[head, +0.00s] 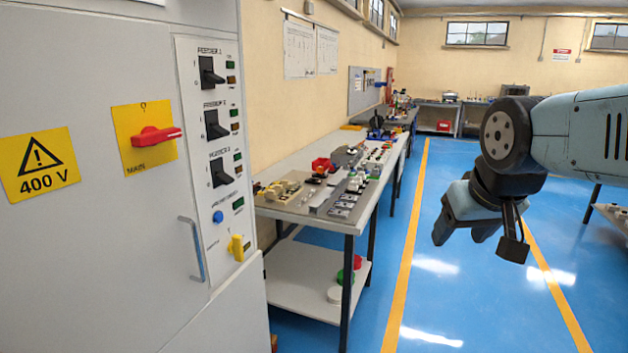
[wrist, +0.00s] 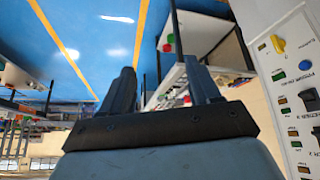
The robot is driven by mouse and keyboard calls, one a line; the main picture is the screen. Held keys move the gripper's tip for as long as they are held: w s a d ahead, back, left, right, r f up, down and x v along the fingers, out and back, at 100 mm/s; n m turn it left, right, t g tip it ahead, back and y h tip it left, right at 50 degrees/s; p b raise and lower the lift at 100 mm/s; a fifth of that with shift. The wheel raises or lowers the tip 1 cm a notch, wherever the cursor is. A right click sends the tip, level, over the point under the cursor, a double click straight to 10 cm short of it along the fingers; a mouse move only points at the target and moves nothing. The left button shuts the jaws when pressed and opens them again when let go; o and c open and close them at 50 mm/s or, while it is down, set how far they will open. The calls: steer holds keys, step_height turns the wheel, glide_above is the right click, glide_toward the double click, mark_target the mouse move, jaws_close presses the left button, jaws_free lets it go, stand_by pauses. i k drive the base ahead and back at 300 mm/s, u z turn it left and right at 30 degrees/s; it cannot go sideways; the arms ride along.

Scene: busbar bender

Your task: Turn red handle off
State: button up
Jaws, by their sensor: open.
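The red handle (head: 156,136) sits on a yellow plate (head: 147,152) marked MAIN, on the grey cabinet door at the left of the head view. The handle lies roughly level, its longer end to the right. My gripper (head: 460,240) hangs over the blue floor at the right of the head view, well apart from the cabinet. In the wrist view my gripper (wrist: 163,85) shows two dark fingers spread apart with nothing between them. The red handle is not seen in the wrist view.
A switch panel (head: 215,160) beside the door has several black switches, a blue button (head: 218,217) and a yellow knob (head: 236,247). A door pull (head: 192,248) sticks out. A workbench (head: 345,215) with parts stands beyond the cabinet. The blue floor (head: 430,300) is clear.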

mark_target(150, 136)
steer(key=z, duration=1.3)
steer(key=i, duration=0.1)
steer(key=u, duration=3.25)
steer(key=k, duration=1.05)
steer(key=z, duration=0.35)
steer(key=i, duration=0.95)
steer(key=u, duration=0.05)
